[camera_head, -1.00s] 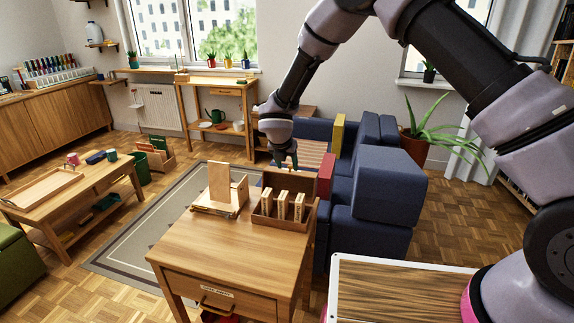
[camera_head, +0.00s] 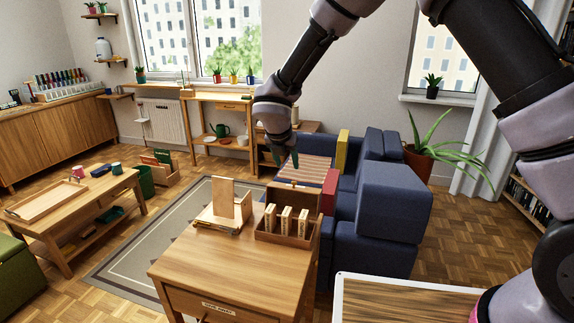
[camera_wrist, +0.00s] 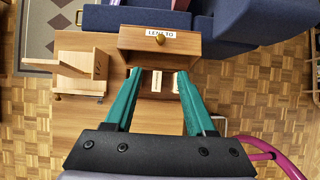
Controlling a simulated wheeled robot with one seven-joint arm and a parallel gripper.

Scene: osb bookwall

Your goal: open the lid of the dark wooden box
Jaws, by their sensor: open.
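The dark wooden box (camera_head: 290,240) stands on the near wooden table, with several pale upright blocks showing inside it. Its lid (camera_head: 309,200) stands raised at the back of the box, so the inside is uncovered. In the wrist view the lid (camera_wrist: 135,42) lies beyond my fingertips, with a "LENT TO" label and a round knob (camera_wrist: 159,39). My gripper (camera_wrist: 160,72) has its two green fingers apart, with nothing held between them. In the head view my gripper (camera_head: 287,159) hangs above and behind the raised lid, apart from it.
A pale wooden stand (camera_head: 222,205) is left of the box on the wooden table (camera_head: 215,262). The blue sofa (camera_head: 392,205) and a red block (camera_head: 329,190) are close behind and right of the box.

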